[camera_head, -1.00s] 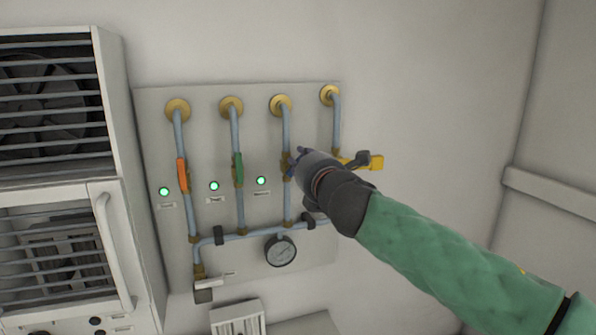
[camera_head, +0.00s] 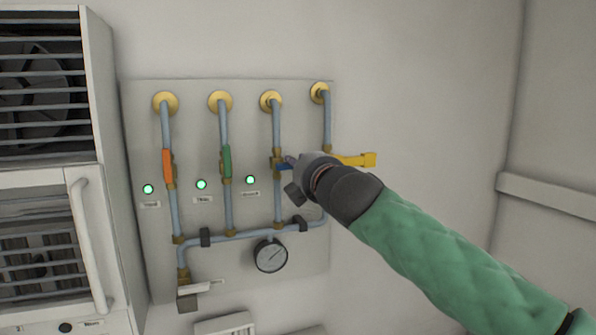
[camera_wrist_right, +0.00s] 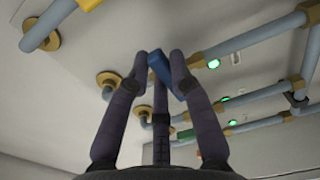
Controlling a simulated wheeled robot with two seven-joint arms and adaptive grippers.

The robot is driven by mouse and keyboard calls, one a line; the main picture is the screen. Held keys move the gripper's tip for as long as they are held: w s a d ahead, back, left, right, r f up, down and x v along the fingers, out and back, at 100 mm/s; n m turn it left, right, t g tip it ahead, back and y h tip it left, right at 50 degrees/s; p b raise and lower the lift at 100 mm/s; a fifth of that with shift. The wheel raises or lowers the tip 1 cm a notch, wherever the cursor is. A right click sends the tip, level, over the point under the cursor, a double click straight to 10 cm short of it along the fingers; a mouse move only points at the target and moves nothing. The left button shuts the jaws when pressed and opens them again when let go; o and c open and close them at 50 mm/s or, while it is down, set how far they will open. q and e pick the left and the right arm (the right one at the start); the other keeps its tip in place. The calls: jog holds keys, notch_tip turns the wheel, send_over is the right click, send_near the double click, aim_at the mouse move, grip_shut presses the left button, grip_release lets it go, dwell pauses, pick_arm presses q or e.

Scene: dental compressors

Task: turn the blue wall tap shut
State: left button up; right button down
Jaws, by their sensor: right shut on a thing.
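The blue wall tap (camera_head: 282,166) is on the third pipe from the left on the wall panel. Its handle points out sideways to the right, across the upright pipe. My right gripper (camera_head: 294,164) is at this handle, and its fingers partly hide it. In the right wrist view, the blue handle (camera_wrist_right: 159,68) sits between the fingertips of my right gripper (camera_wrist_right: 160,58), which is shut on it. My left gripper is not in view.
The orange handle (camera_head: 167,165) and green handle (camera_head: 227,162) lie along their pipes. The yellow handle (camera_head: 358,160) sticks out right, just behind my gripper. A pressure gauge (camera_head: 271,255) hangs below. A vented cabinet (camera_head: 98,150) stands left.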

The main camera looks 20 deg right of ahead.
jog(key=shift+f+m, duration=0.15)
jog(key=shift+m, duration=0.25)
jog(key=c, duration=1.1)
grip_release()
jog(key=shift+w, duration=0.1)
jog(key=s, duration=1.2)
jog(key=shift+d, duration=0.2)
